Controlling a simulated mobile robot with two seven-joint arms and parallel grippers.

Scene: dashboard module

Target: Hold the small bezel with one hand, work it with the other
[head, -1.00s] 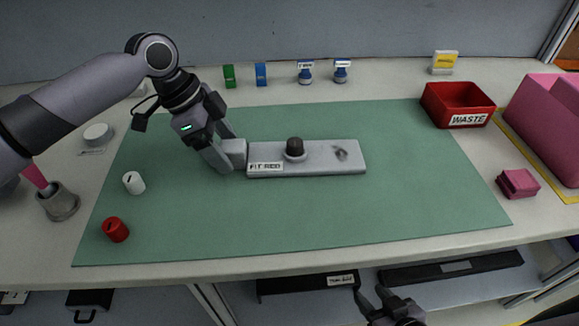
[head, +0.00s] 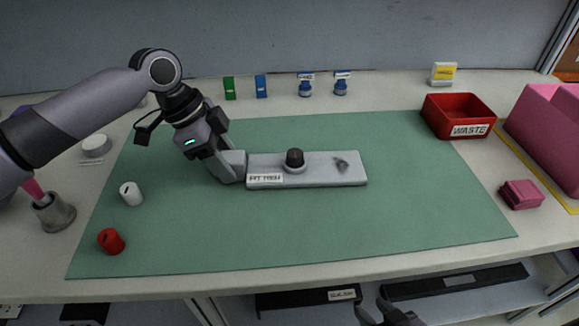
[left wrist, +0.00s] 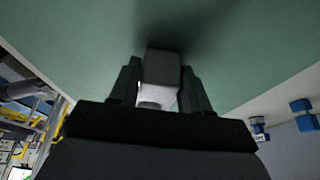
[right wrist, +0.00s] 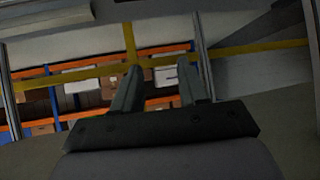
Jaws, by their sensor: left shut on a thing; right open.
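The small bezel (head: 325,170) is a flat grey bar on the green mat (head: 330,235). It has a dark knob (head: 295,158) on a light collar, a dark mark or hole (head: 342,165) to the knob's right, and a white label on its front left, too blurred to read surely. My left gripper (head: 236,167) is shut on the bezel's left end; in the left wrist view the fingers (left wrist: 160,90) clasp a grey block-like end. My right gripper (head: 380,312) is low at the front, below the table edge. It is open and empty in the right wrist view (right wrist: 158,85).
A white cap (head: 131,193) and a red cap (head: 111,241) stand on the mat's left. A red waste bin (head: 458,116), pink block (head: 521,194) and pink bin (head: 545,135) are at right. Small green and blue items line the back. The mat's front and right are clear.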

